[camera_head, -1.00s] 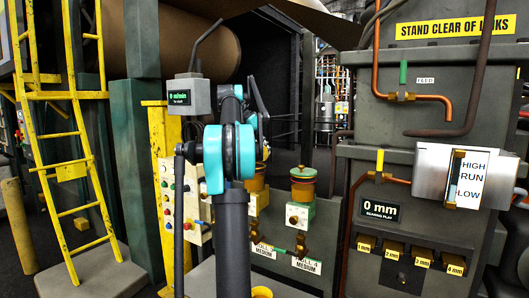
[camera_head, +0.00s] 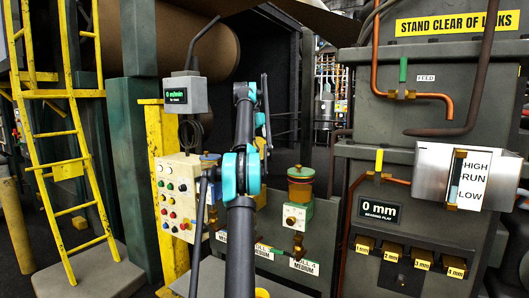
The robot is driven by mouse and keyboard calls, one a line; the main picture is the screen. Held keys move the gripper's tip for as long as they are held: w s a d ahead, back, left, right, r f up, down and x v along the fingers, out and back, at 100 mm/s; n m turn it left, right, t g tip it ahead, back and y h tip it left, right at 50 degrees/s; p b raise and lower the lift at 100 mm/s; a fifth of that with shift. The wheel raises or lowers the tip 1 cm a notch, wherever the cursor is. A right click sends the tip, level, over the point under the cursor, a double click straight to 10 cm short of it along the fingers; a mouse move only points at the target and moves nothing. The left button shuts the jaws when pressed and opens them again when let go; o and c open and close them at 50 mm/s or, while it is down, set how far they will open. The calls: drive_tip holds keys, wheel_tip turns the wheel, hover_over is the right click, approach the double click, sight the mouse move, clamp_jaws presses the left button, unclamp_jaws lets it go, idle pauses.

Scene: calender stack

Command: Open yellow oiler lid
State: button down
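The yellow oiler is mostly hidden behind my arm. A small yellow patch (camera_head: 262,143) shows just right of the arm, and I cannot tell whether it is the lid. Whether the lid is open or shut is not visible. My arm, dark with teal joints, rises through the middle of the view and reaches toward the oilers. My gripper is at the far end of the arm, hidden behind its links, so its fingers and any contact with the oiler cannot be made out.
A blue-topped oiler (camera_head: 209,160) is partly visible left of the arm, beside a button panel (camera_head: 178,195). A speed display (camera_head: 181,96) hangs above. A grey cabinet (camera_head: 430,110) fills the right.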

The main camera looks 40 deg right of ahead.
idle(0.4)
drive_tip(key=c, duration=1.5)
unclamp_jaws()
drive_tip(key=shift+c, duration=0.2)
